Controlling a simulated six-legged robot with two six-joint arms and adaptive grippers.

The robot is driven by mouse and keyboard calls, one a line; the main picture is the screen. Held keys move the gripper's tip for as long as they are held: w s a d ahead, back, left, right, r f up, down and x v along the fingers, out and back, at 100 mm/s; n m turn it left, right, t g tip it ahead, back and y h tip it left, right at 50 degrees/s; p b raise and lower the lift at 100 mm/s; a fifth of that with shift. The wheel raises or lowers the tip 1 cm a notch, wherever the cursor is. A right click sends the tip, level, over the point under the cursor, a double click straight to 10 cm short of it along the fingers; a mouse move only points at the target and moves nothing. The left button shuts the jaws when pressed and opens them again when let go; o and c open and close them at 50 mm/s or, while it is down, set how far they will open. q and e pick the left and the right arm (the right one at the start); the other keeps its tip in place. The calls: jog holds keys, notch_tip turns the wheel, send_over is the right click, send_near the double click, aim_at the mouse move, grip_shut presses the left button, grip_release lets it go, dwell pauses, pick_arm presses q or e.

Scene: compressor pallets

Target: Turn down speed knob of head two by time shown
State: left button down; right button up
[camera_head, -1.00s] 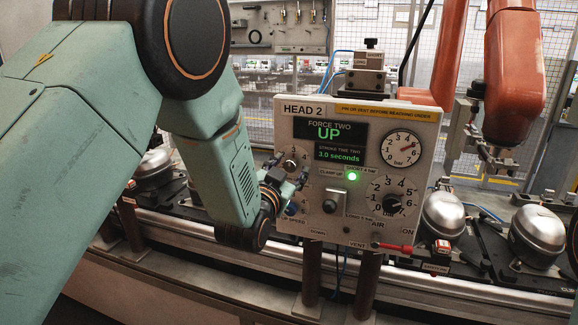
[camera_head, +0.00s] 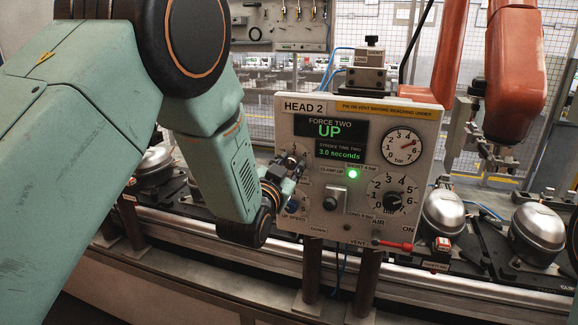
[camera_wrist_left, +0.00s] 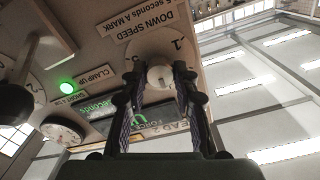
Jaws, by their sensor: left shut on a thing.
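The HEAD 2 control panel (camera_head: 404,168) stands upright in the middle of the head view. Its display (camera_head: 331,129) reads FORCE TWO UP and STROKE TIME TWO 3.0 seconds. My left gripper (camera_head: 289,165) is at the panel's left side and hides much of the dial there. In the left wrist view, the pale knob (camera_wrist_left: 160,77) sits between the fingertips of my left gripper (camera_wrist_left: 159,80), beside the DOWN SPEED label (camera_wrist_left: 145,36). The gripper is shut on this knob. The knob's pointer cannot be made out. My right gripper is not in view.
A lever switch (camera_head: 330,203), the AIR dial (camera_head: 392,201) and a red vent handle (camera_head: 397,246) are to the right. Silver compressors (camera_head: 442,214) line the conveyor. An orange arm (camera_head: 515,70) hangs at the right.

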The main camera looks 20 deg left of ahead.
pick_arm(q)
jog(key=shift+f+n+b, duration=0.15)
jog(key=shift+n+b, duration=0.15)
jog(key=c, duration=1)
grip_release()
jog(key=shift+s, duration=0.1)
jog(key=shift+s, duration=0.1)
jog(key=s, duration=1.2)
jog(key=shift+a, duration=0.2)
jog(key=shift+w, duration=0.1)
